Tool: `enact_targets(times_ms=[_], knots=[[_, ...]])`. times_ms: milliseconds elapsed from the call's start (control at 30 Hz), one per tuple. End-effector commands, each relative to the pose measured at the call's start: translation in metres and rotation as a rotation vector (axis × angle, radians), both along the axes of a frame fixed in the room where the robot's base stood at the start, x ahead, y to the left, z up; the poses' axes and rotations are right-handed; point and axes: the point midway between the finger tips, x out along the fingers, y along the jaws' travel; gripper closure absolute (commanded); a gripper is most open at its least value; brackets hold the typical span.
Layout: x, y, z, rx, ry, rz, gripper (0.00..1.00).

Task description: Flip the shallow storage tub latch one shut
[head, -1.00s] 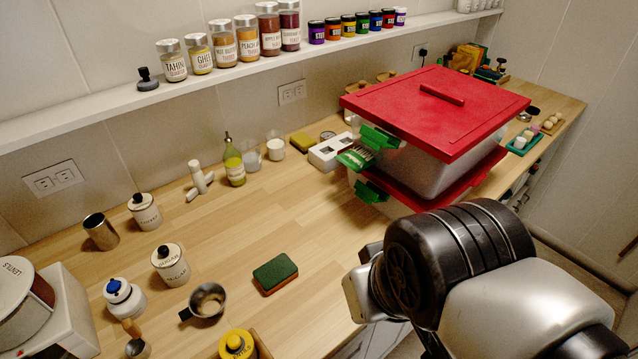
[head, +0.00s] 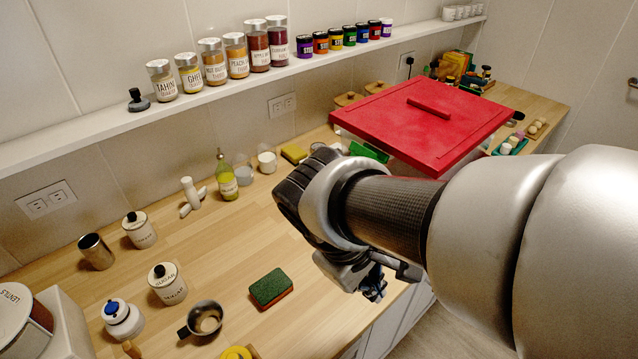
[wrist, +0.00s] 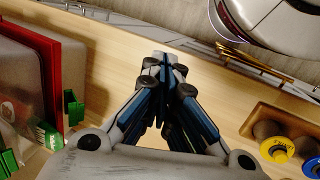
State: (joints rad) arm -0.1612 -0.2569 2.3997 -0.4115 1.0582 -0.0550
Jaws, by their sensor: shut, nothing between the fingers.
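The tub with a red lid (head: 425,112) stands on the counter at the back right in the head view. A green latch (head: 368,151) sticks out at its left corner, tilted away from the wall. My arm hides the tub's lower part. In the wrist view a red lid (wrist: 47,65) and clear tub walls (wrist: 20,82) stand at the left edge, with green latches (wrist: 73,108) beside them. My gripper (head: 375,286) is shut and empty, in front of the tub and over the counter's front edge. Its fingertips (wrist: 164,62) are apart from the latches in the wrist view.
A green sponge (head: 271,288), a cup (head: 206,318) and canisters (head: 168,284) stand on the counter left of my arm. Jars (head: 209,62) line the shelf above. Bare counter lies between sponge and tub.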

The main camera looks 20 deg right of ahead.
Motion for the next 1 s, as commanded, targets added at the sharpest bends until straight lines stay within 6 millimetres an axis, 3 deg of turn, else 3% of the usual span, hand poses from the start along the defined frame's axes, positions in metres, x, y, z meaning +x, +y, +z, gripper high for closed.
enact_targets(times_ms=[367,700,1000], knots=[[0.078,-0.02,-0.016,-0.472,0.404,0.469,1.0],[0.156,0.008,-0.06,-0.876,0.66,0.915,1.0],[0.183,0.031,-0.09,-1.042,0.735,1.106,1.0]])
